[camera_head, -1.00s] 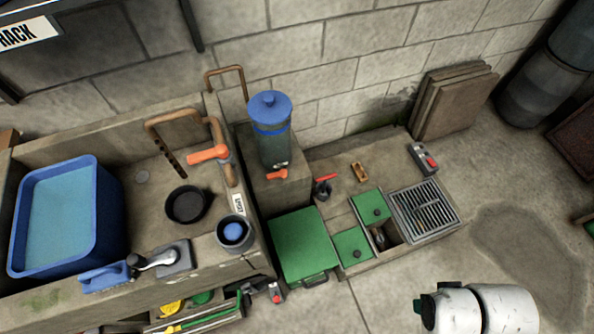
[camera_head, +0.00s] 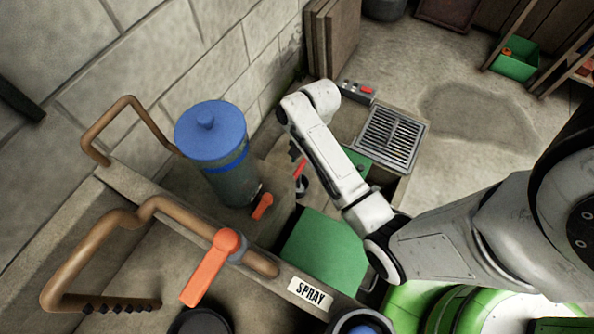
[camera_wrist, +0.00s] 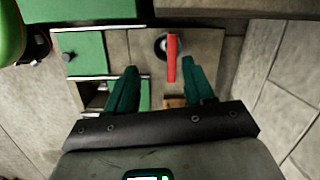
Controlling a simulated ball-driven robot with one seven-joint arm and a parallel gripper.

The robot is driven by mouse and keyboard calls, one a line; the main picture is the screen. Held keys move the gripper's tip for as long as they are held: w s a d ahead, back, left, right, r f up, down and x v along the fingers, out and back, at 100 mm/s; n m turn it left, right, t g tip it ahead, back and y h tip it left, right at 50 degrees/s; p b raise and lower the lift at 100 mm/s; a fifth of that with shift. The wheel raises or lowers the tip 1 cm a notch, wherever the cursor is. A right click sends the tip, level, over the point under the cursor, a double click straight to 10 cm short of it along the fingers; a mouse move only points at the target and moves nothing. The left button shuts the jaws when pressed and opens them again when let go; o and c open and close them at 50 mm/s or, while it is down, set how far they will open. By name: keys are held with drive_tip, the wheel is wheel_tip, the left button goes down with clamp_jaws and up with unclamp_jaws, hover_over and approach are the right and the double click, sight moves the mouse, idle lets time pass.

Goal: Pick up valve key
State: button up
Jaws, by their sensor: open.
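A red-handled tool or lever (camera_wrist: 172,60) with a dark round base stands on the concrete ledge in the wrist view. It also shows in the head view (camera_head: 300,170), beside my arm. No label shows whether this is the valve key. My gripper (camera_wrist: 160,74) is open and empty; its two dark green fingers lie either side of the lower part of the red handle as seen from the wrist. I cannot tell the height gap. A small orange-brown block (camera_wrist: 175,102) shows partly between the fingers, cut off by the gripper body.
A green lid (camera_wrist: 84,53) and an open compartment (camera_wrist: 97,92) lie left of the fingers. The blue-topped tank (camera_head: 212,135), a copper pipe with an orange lever (camera_head: 210,268), a large green lid (camera_head: 325,250) and a floor grate (camera_head: 390,138) surround my arm.

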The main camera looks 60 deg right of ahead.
sight(302, 165)
drive_tip(key=d+f+m+b, duration=0.1)
drive_tip(key=w+d+f+m+b, duration=0.1)
drive_tip(key=f, duration=0.1)
drive_tip(key=w+d+f+m+b, duration=0.1)
drive_tip(key=f, duration=0.1)
drive_tip(key=shift+w+d+m+y, duration=0.1)
drive_tip(key=shift+d+m+y, duration=0.25)
drive_tip(key=shift+m+y, duration=0.05)
drive_tip(key=shift+d+f+m, duration=0.15)
drive_tip(key=shift+f+m, duration=0.15)
drive_tip(key=shift+f, duration=0.1)
drive_tip(key=b+x, duration=0.2)
drive_tip(key=x, duration=0.3)
drive_tip(key=shift+w+b, duration=0.1)
drive_tip(key=shift+b, duration=0.2)
drive_tip(key=b+x, duration=0.1)
drive_tip(key=x, duration=0.1)
drive_tip(key=a+b+x, duration=0.1)
drive_tip(key=b+x, duration=0.1)
drive_tip(key=x, duration=0.1)
drive_tip(key=shift+r, duration=0.1)
clamp_jaws()
